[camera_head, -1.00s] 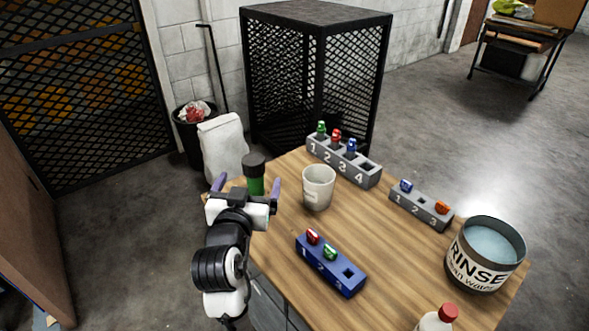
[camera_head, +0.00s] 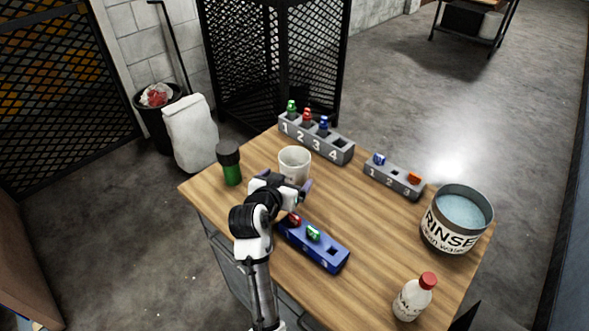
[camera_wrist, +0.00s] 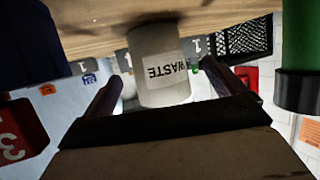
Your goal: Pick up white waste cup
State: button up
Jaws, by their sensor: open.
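The white waste cup (camera_head: 294,161) stands upright on the wooden table (camera_head: 365,232), left of its middle. In the wrist view, which is upside down, the cup (camera_wrist: 158,62) shows its "WASTE" label between the two fingers. My gripper (camera_head: 281,181) is open in front of the cup. In the wrist view my gripper (camera_wrist: 155,90) has one finger on each side of the cup, apart from it as far as I can see. The cup's lower part is hidden behind my gripper in the head view.
A green bottle with a black lid (camera_head: 230,165) stands left of the cup. A blue rack (camera_head: 318,250) is close to my gripper's right. Grey racks (camera_head: 338,150) (camera_head: 400,186) stand behind. A rinse pot (camera_head: 455,220) and a red-capped bottle (camera_head: 413,298) are right.

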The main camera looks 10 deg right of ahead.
aim_at(289, 177)
jog(key=p+x, duration=0.1)
jog(key=x, duration=0.2)
jog(key=shift+w+d+r+p, duration=0.1)
jog(key=shift+w+d+p, duration=0.15)
jog(key=shift+d+p, duration=0.15)
jog(key=shift+w+d+f, duration=0.2)
jog(key=shift+w+f, duration=0.1)
jog(key=c, duration=1.2)
